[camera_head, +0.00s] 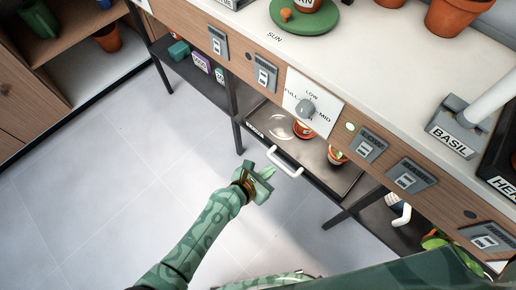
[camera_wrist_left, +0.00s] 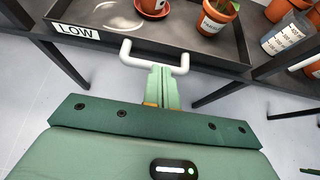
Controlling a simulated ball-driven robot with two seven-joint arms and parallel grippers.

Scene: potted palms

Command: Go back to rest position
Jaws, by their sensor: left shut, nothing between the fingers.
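My left gripper (camera_head: 268,174) is at the end of my green patterned arm, over the floor in front of the bench. Its fingers are shut with nothing between them. In the left wrist view the shut fingers (camera_wrist_left: 163,86) point toward the white handle (camera_wrist_left: 135,60) of a dark tray. In the head view the handle (camera_head: 285,168) is just beyond the fingertips; I cannot tell whether they touch it. My right gripper is not in view.
The dark tray (camera_head: 338,180) juts out below the bench and holds small pots. The bench front has several switches and a dial (camera_head: 306,108). A lower shelf (camera_head: 190,73) is at the left. Grey floor (camera_head: 110,190) is clear at the left.

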